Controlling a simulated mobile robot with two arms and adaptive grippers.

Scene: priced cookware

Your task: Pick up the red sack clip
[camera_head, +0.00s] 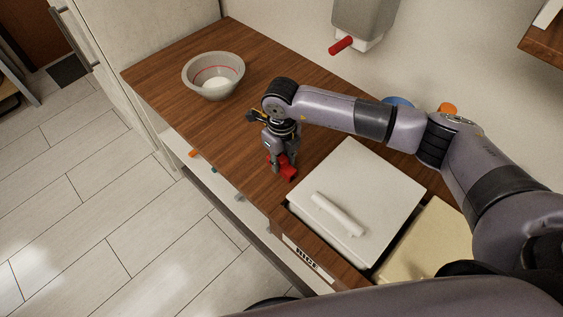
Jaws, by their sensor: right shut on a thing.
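The red sack clip (290,173) is at the front part of the wooden counter, just left of the white lidded box. My right gripper (282,165) points down over it and is shut on it. The fingers cover part of the clip. I cannot tell whether the clip touches the counter or is slightly above it. My left gripper is not in view.
A white lidded box (372,182) with a bar handle (338,214) and a "RICE" label stands right of the clip. A cream box (432,240) is beside it. A grey bowl (213,76) stands at the back left. A dispenser (362,20) hangs on the wall.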

